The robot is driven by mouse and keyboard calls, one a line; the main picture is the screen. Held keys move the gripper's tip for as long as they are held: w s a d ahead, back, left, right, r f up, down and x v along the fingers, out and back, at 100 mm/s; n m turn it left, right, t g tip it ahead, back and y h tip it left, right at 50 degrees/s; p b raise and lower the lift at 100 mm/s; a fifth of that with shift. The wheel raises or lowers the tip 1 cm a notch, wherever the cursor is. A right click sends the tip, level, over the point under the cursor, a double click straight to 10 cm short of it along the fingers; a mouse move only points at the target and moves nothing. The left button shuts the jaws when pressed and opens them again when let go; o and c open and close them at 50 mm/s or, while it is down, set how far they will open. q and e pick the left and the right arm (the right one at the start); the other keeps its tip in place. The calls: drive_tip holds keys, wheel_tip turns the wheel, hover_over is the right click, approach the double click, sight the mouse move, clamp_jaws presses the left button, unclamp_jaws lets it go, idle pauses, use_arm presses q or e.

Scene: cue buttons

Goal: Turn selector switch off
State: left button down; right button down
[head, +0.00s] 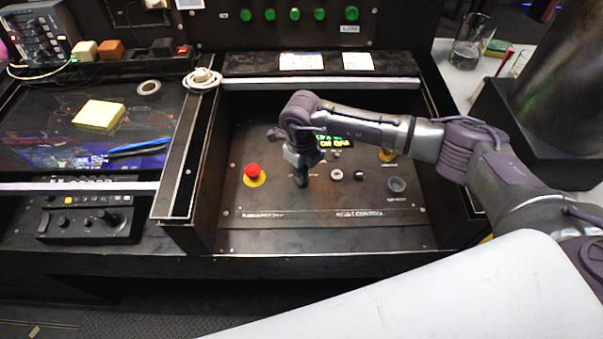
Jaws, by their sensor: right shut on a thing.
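My right gripper (299,177) reaches down over the recessed control panel (300,228), right of the red mushroom button (253,170) on its yellow base. Its fingers are shut at a small control on the panel, taken to be the selector switch. The fingers and wrist cover the switch, so its handle angle cannot be told. My left gripper is not in view.
On the panel right of the gripper are a small silver knob (336,174), a black round knob (396,185) and a yellow-based control (386,155) partly behind my arm. Raised side walls bound the recess. A coiled white cable (202,78) lies on the left divider.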

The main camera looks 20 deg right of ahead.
drive_tip(key=shift+r, duration=0.1)
drive_tip(key=c, duration=1.3)
unclamp_jaws()
drive_tip(key=shift+o, duration=0.2)
wheel_tip(320, 180, up, 12)
